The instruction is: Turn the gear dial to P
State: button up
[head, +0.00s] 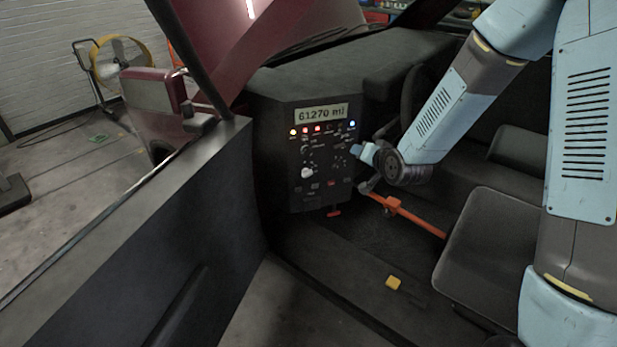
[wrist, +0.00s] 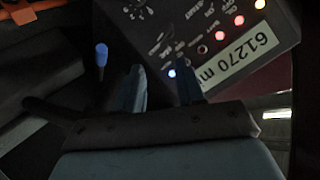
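The dark dash panel (head: 320,192) faces me in the head view, with a white knob (head: 307,172) low on its left and small markings around it. I cannot read a P or tell for sure which control is the gear dial. My gripper (head: 360,150) is at the right side of the panel, right of and above the white knob. In the wrist view its two fingers (wrist: 160,75) are apart with nothing seen between them.
A display (head: 325,114) reading 61270 mi sits above several lit lamps. An orange bar (head: 402,214) and a seat (head: 495,255) are right of the panel. The open door (head: 130,235) stands left. A blue-tipped stalk (wrist: 101,53) is near the fingers. A yellow block (head: 393,283) lies on the floor.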

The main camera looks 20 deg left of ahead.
jog(key=s+a+f+m+t+y, duration=0.1)
jog(key=s+a+f+m+y, duration=0.15)
jog(key=a+f, duration=0.5)
jog(key=m+t, duration=0.3)
jog(key=m, duration=0.2)
send_near(307, 173)
jog(key=x, duration=0.9)
jog(key=shift+d+f, duration=0.25)
jog(key=shift+f, duration=0.05)
grip_shut()
